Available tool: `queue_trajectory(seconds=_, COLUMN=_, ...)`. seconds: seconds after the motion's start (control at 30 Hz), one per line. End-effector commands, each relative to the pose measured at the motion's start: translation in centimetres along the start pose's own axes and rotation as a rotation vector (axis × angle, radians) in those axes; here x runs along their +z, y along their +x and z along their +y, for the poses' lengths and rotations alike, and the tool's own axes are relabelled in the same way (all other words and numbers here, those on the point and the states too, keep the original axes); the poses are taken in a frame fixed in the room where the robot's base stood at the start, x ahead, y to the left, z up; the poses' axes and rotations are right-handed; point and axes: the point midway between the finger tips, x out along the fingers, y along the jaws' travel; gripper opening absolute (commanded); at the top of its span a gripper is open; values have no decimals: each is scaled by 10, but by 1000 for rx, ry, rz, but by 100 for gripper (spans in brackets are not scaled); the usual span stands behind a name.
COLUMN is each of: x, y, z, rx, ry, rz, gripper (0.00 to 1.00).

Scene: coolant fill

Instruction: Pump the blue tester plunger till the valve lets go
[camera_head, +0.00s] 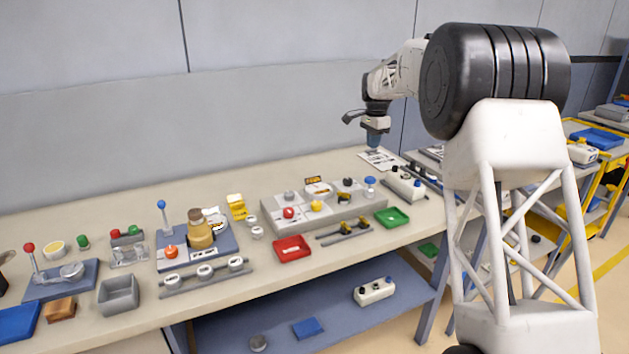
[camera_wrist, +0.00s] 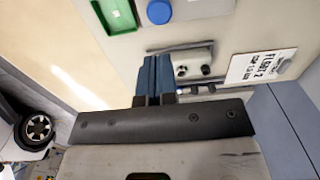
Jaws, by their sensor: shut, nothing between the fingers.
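A round blue knob (camera_head: 370,181) stands on a short pale stem at the right end of the grey block, and seems to be the tester plunger. In the wrist view a blue round top (camera_wrist: 159,11), apparently the same knob, shows at the upper edge, partly cut off. My gripper (camera_head: 374,142) is raised above the bench's right end, higher than the knob and apart from it. In the wrist view its blue fingers (camera_wrist: 156,62) are together with nothing between them, pointing towards a small white box (camera_wrist: 186,63). The valve cannot be made out.
A green tray (camera_head: 392,217) sits in front of the knob. The white box with dark knobs (camera_head: 406,185) lies to its right, and a printed sheet (camera_head: 381,159) lies behind. A red tray (camera_head: 292,248) and a blue-knobbed lever (camera_head: 161,205) stand further left.

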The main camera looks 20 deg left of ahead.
Motion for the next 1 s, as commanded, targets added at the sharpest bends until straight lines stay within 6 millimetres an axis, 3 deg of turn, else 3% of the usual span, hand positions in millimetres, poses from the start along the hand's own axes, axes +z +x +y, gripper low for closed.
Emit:
queue_trajectory(seconds=0.33, x=0, y=-1, z=0, rx=0, ry=0, rz=0, gripper=0)
queue_trajectory(seconds=0.6, x=-1, y=-24, z=0, rx=2, ry=0, rz=-1, gripper=0)
queue_trajectory(seconds=1.0, x=-1, y=-24, z=0, rx=3, ry=0, rz=-2, gripper=0)
